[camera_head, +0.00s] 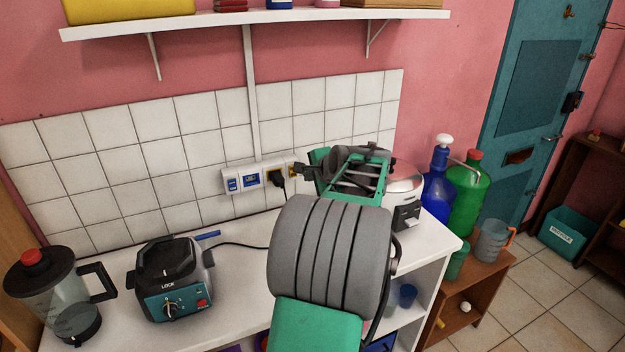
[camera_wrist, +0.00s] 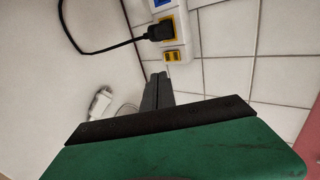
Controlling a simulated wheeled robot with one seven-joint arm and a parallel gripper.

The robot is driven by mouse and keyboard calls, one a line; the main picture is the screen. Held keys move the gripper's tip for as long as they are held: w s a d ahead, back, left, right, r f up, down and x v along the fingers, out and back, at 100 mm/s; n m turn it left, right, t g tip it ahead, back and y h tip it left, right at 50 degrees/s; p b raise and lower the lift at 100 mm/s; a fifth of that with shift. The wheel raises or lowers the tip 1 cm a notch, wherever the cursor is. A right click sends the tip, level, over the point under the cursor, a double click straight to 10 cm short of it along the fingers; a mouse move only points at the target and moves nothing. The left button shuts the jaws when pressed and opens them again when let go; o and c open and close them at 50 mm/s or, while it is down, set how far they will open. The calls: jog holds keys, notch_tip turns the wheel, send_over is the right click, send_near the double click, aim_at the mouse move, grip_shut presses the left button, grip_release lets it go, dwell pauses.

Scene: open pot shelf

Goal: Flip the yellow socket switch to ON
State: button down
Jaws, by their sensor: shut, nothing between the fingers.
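The white socket strip (camera_head: 241,187) is mounted low on the tiled wall, with blue units at its left. A yellow socket with a black plug (camera_head: 277,178) in it is near its right end. The small yellow switch (camera_head: 293,171) sits at the right end; it also shows in the wrist view (camera_wrist: 173,56), below the plug (camera_wrist: 158,32). I cannot tell its ON or OFF position. My gripper (camera_head: 300,171) is shut and empty. In the wrist view its fingertips (camera_wrist: 159,76) are just below the switch, seemingly a small gap from it.
A black cable runs from the plug to the cooker marked LOCK (camera_head: 170,280) on the white counter (camera_head: 235,262). A blender jug (camera_head: 62,290) is at left; a white rice cooker (camera_head: 405,190) stands right behind my arm. A shelf (camera_head: 260,20) hangs above.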

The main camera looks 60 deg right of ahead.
jog(key=shift+v, duration=1.1)
jog(key=shift+f, duration=0.15)
jog(key=w+d+r+b, duration=0.2)
jog(key=w+r, duration=0.1)
jog(key=w+d+f, duration=0.1)
jog(key=w+f, duration=0.1)
jog(key=f, duration=0.1)
jog(key=w+d+f+g+p, duration=0.1)
jog(key=w+f, duration=0.2)
jog(key=w+d+f+g+y+p, duration=0.1)
jog(key=w+d+f, duration=0.1)
jog(key=f, duration=0.1)
jog(key=shift+w+f, duration=0.1)
jog(key=shift+w, duration=0.1)
